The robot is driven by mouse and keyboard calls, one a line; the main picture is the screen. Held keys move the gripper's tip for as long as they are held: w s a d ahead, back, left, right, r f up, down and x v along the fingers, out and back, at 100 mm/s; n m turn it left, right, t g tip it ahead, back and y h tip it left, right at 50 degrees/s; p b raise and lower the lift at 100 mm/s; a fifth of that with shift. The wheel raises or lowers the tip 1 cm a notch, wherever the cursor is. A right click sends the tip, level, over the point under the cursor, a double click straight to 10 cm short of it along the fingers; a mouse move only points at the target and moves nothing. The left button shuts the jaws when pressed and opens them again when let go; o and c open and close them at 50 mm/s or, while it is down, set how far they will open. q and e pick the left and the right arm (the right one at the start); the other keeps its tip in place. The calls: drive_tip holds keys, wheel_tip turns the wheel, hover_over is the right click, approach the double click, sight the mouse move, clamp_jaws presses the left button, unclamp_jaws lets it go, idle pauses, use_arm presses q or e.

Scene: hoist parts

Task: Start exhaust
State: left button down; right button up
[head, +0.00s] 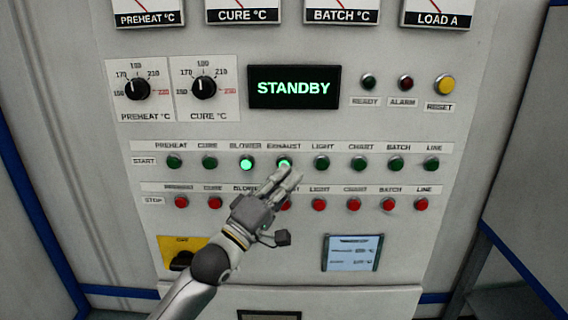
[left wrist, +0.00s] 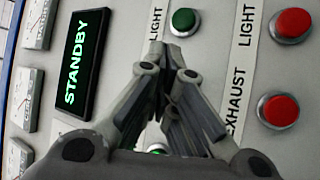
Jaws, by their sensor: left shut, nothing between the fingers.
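The green EXHAUST start button (head: 284,162) is lit in the START row, its lower edge close to my fingertips. My left gripper (head: 290,173) is shut and empty, reaching up from the lower left. Its tips are at or just in front of the panel beside this button; I cannot tell if they touch. In the left wrist view the shut fingers (left wrist: 168,52) point toward the panel and cover part of the START row. My right gripper is not in view.
The BLOWER start button (head: 247,163) is also lit; the LIGHT start button (head: 321,163) is dark green. Red stop buttons line the row below. A display (head: 294,87) reads STANDBY. Two knobs, a yellow RESET button (head: 444,85) and a yellow-plated switch (head: 181,260) are nearby.

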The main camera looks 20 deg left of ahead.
use_arm(q)
drive_tip(key=shift+s, duration=0.1)
drive_tip(key=s+p, duration=0.1)
drive_tip(key=s, duration=0.1)
drive_tip(key=s+d+p, duration=0.1)
drive_tip(key=s, duration=0.1)
drive_tip(key=shift+s+d, duration=0.2)
drive_tip(key=shift+s, duration=0.1)
drive_tip(key=shift+a, duration=0.1)
idle(0.5)
